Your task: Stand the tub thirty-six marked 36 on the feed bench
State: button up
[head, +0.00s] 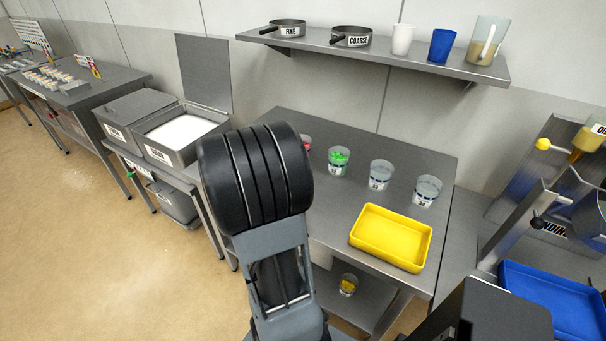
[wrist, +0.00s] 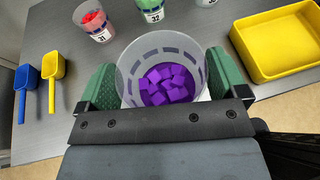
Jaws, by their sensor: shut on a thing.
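In the wrist view a clear tub (wrist: 161,70) with a dashed dark band and purple cubes sits between the green fingers of my gripper (wrist: 160,84). My gripper is shut on it. Its number label does not show, so I cannot tell whether it is tub 36. The grey bench top (wrist: 75,45) lies beneath it; I cannot tell if the tub touches it. In the head view my arm hides the gripper and this tub. I cannot tell which surface is the feed bench.
On the bench (head: 420,165) stand a green-filled tub (head: 339,160), two pale tubs (head: 381,175) (head: 427,190) and a yellow tray (head: 390,238). A tub (head: 348,284) sits below.

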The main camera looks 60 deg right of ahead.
jog(key=d, duration=0.1)
jog(key=w+d+f, duration=0.1)
jog(key=d, duration=0.1)
jog(key=d+f, duration=0.1)
jog(key=shift+w+d+p, duration=0.2)
jog(key=shift+w+p, duration=0.1)
jog(key=shift+w, duration=0.1)
jog(key=d+f, duration=0.1)
jog(key=f, duration=0.2)
jog(key=w+d+f, duration=0.1)
jog(key=f, duration=0.2)
jog(key=w+d+f+p, duration=0.1)
jog(key=d+f, duration=0.1)
jog(key=shift+f, duration=0.4)
jog(key=shift+f, duration=0.1)
jog(key=shift+f, duration=0.15)
jog(key=o, duration=0.7)
